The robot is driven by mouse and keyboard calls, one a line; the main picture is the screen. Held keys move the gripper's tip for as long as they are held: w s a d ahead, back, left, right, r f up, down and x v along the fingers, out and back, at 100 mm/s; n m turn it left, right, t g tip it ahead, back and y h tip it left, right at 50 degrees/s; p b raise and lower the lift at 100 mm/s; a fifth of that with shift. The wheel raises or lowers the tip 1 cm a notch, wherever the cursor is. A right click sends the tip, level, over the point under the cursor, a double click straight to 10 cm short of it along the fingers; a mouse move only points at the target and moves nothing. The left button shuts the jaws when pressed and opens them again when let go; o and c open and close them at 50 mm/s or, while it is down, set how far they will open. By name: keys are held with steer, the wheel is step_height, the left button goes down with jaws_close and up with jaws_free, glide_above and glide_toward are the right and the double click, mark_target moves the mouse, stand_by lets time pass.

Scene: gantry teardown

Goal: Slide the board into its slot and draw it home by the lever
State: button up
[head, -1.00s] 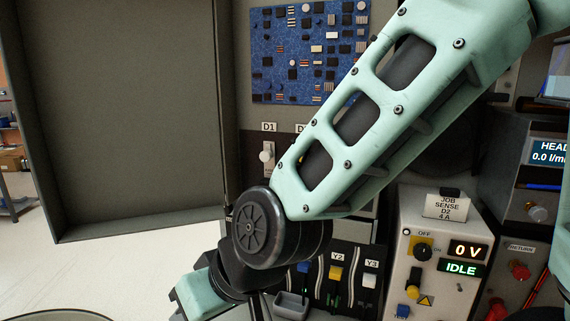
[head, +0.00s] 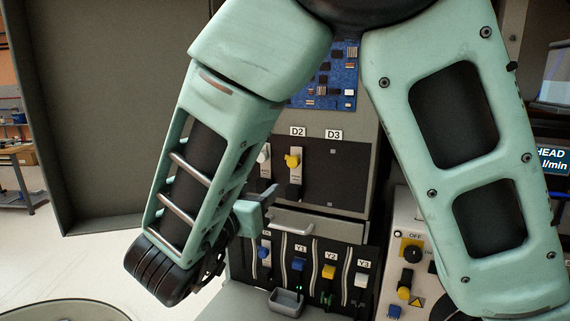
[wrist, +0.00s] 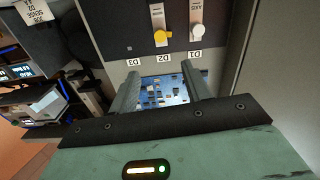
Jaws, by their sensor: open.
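The slot rack with labels including Y1, Y2 and Y3 (head: 345,286) is low in the middle of the head view. It has a blue lever (head: 264,252), another blue lever (head: 300,250), a yellow lever (head: 329,271) and a white lever (head: 361,280). A blue circuit board (head: 335,90) is on the upright panel above, partly hidden by my arm. In the wrist view a blue board (wrist: 165,92) shows between the fingers, apparently beyond them. I see no loose board.
The panel carries switches below D2 (head: 293,163) and beside it. A drawer-like handle (head: 292,224) juts out above the rack, with a small grey tray (head: 287,302) in front. A control box (head: 406,255) stands right. A large open door (head: 110,120) is at left.

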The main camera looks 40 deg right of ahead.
mark_target(292, 162)
steer(key=p+x, duration=0.4)
steer(key=x, duration=1.1)
steer(key=shift+w+d+r+p, duration=0.1)
steer(key=shift+w+d+p, duration=0.1)
steer(key=shift+p, duration=0.15)
steer(key=shift+w+d, duration=0.35)
steer(key=shift+d, duration=0.3)
steer(key=c, duration=1)
